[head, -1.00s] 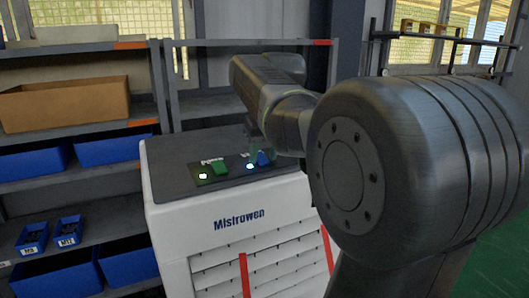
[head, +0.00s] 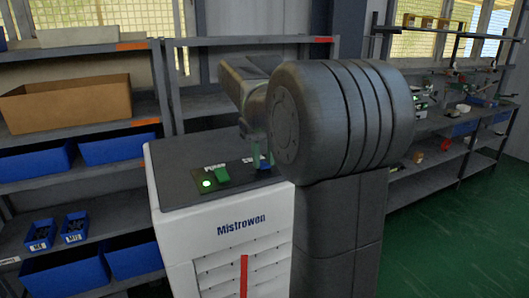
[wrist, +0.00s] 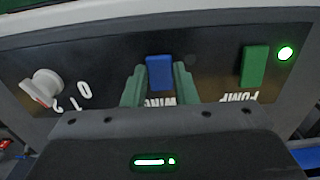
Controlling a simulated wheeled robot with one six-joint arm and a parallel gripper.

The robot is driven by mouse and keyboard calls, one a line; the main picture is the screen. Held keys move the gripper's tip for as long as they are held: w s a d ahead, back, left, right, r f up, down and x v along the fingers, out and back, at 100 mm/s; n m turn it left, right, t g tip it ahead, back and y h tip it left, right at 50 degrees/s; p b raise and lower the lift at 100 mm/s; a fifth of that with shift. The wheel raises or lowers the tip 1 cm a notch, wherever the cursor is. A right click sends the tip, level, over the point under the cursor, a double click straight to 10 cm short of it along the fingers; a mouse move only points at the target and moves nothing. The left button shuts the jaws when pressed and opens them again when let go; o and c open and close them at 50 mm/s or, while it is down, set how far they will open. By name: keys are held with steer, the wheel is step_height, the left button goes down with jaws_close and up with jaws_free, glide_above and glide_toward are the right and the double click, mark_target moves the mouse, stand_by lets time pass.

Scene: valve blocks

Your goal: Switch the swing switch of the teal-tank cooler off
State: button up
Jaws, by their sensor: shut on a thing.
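The cooler is a white box (head: 230,232) marked "Mistrowen" with a dark top panel (head: 180,160); no teal tank can be made out. The blue swing switch (wrist: 159,73) is on the panel, its label partly covered. My gripper (wrist: 158,82) has its green fingers on either side of this switch, shut on it. The small lamp beside it (wrist: 191,60) looks dark. In the head view the blue switch (head: 265,164) is partly hidden by my arm.
The green pump switch (wrist: 254,66) has a lit green lamp (wrist: 285,53) beside it. A white rotary knob (wrist: 41,87) is on the panel's other side. Shelves with blue bins (head: 108,150) stand behind and left; green floor (head: 455,225) is open at right.

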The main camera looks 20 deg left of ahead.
steer(key=shift+r, duration=0.1)
stand_by(0.3)
steer(key=o, duration=1)
